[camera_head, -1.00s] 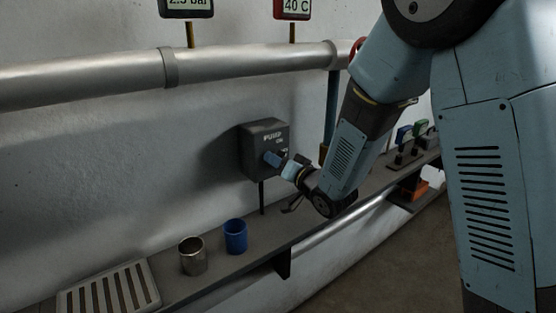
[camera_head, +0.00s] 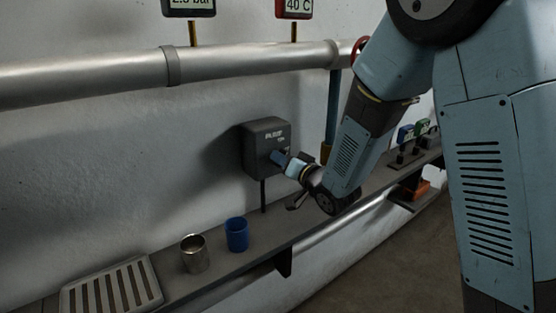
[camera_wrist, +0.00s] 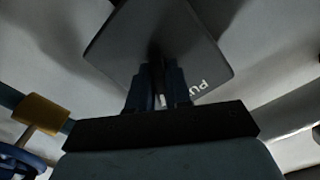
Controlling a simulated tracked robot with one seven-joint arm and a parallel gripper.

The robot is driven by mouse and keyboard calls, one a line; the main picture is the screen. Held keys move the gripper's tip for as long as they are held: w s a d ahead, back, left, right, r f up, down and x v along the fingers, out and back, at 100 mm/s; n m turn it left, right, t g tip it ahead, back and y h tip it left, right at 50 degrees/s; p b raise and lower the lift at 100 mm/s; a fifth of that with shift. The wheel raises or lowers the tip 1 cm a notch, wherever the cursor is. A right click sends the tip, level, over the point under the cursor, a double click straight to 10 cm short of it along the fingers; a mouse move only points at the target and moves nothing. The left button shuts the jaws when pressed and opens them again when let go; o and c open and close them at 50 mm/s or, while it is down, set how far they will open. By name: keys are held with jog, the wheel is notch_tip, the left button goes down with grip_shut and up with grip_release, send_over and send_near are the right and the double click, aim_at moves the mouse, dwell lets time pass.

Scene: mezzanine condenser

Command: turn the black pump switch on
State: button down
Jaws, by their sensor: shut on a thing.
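The black pump switch box (camera_head: 256,143) is on the wall above the shelf, with white lettering on its front. It fills the upper middle of the wrist view (camera_wrist: 112,52), turned askew, with part of the lettering to the right of the fingers. My gripper (camera_head: 276,156) reaches the box's front from the lower right. In the wrist view my gripper (camera_wrist: 156,72) has its two blue fingers close together against the box's face, shut on the switch's handle. The handle is mostly hidden by the fingers and shadow, so its exact angle cannot be told.
A metal cup (camera_head: 194,254), a blue cup (camera_head: 237,235) and a slotted tray (camera_head: 112,288) stand on the shelf below. A thick pipe (camera_head: 250,64) runs above the box. A vertical blue pipe (camera_head: 332,105) stands right of it. Small coloured switches (camera_head: 408,133) sit farther right.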

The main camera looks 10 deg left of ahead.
jog(key=shift+w+d+f+n, duration=0.1)
jog(key=shift+d+n, duration=0.05)
jog(key=shift+n, duration=0.15)
jog(key=c, duration=1.1)
grip_release()
jog(key=shift+c, duration=0.2)
